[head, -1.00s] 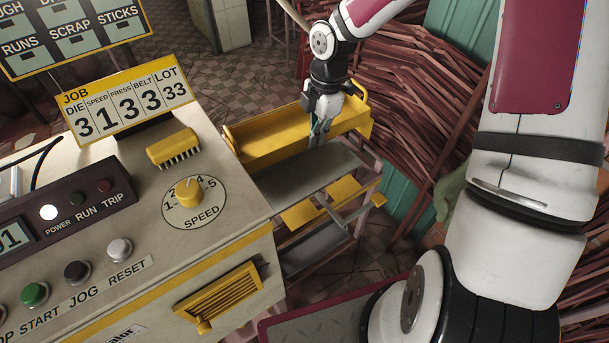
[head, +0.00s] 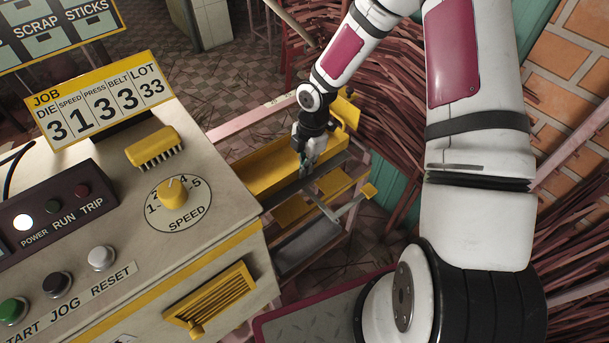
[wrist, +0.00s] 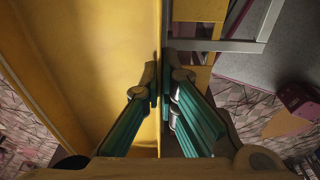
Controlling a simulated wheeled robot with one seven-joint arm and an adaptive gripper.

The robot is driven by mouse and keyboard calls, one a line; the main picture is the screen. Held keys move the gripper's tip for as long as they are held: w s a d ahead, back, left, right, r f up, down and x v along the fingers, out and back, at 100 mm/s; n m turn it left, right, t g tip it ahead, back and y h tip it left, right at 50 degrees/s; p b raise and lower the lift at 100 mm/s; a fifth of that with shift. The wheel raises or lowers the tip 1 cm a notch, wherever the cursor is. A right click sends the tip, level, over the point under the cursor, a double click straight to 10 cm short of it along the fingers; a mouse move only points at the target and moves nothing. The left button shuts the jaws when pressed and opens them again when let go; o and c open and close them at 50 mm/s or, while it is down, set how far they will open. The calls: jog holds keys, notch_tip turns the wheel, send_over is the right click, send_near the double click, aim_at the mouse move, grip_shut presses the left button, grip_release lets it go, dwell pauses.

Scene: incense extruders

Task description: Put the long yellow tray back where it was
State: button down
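The long yellow tray (head: 272,170) is at the right side of the machine, over the frame stand there. Its far end has a raised yellow end piece. My gripper (head: 304,166) points down at the tray's near long wall. In the wrist view the tray (wrist: 95,45) fills the left, and the teal fingers of my gripper (wrist: 160,85) lie on both sides of its wall, closed on it. Whether the tray touches the stand beneath cannot be told.
The stand has yellow pads (head: 291,209) and a lower grey shelf (head: 308,246). The machine (head: 215,235) borders the tray on the left, with a yellow brush (head: 155,148) on top. Pink rails and bundled reddish sticks (head: 395,130) lie behind and to the right.

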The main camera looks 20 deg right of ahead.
jog(key=shift+f, duration=2)
jog(key=shift+f, duration=0.15)
jog(key=c, duration=1.8)
grip_release()
